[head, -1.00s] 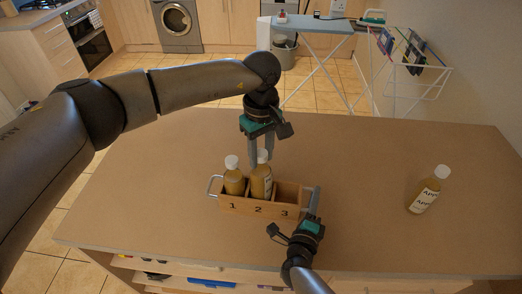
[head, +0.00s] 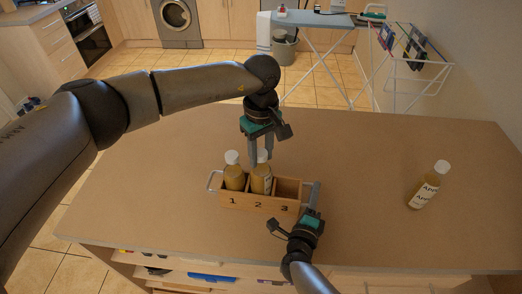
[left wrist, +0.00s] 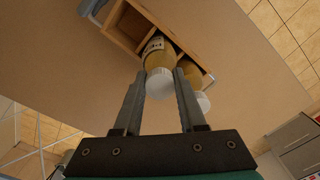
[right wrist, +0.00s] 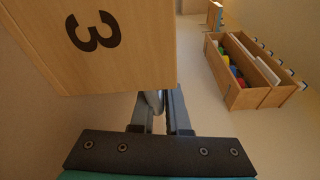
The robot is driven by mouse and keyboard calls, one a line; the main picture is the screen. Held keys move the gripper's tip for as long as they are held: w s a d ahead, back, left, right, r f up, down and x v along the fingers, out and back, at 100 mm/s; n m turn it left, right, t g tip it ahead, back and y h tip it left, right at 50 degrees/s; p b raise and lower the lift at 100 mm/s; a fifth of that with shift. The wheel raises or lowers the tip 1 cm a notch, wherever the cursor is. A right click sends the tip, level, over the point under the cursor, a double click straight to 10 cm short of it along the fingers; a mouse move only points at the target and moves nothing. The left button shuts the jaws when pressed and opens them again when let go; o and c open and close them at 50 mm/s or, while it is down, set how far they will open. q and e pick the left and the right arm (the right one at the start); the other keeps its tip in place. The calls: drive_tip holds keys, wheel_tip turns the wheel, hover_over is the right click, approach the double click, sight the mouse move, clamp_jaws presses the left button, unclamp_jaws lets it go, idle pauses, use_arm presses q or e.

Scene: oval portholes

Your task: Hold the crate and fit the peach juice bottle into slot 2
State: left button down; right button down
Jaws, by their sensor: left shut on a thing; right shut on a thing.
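The wooden crate (head: 245,202) has slots marked 1, 2 and 3 and metal end handles. My left gripper (head: 261,161) reaches down from above and is shut around the neck of the peach juice bottle (head: 261,181), just below its white cap. This bottle (left wrist: 157,57) stands about upright inside slot 2, its lower part hidden by the crate front. Its label is too small to read. Slot 1 holds another white-capped bottle (head: 233,178); slot 3 is empty. My right gripper (head: 312,208) is shut on the crate's right handle (head: 314,191), also seen in the right wrist view (right wrist: 155,100).
A bottle with an apple-like label (head: 428,186) stands apart at the table's right. The brown tabletop (head: 370,160) is clear between it and the crate. Open storage compartments (right wrist: 248,98) lie under the front edge.

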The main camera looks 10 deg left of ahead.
use_arm(q)
drive_tip(key=shift+f, duration=0.8)
idle(0.4)
drive_tip(key=shift+c, duration=2)
unclamp_jaws()
drive_tip(key=shift+f, duration=0.1)
wheel_tip(320, 180, up, 12)
drive_tip(key=shift+r, duration=0.1)
use_arm(e)
drive_tip(key=c, duration=0.8)
unclamp_jaws()
drive_tip(key=shift+c, duration=0.2)
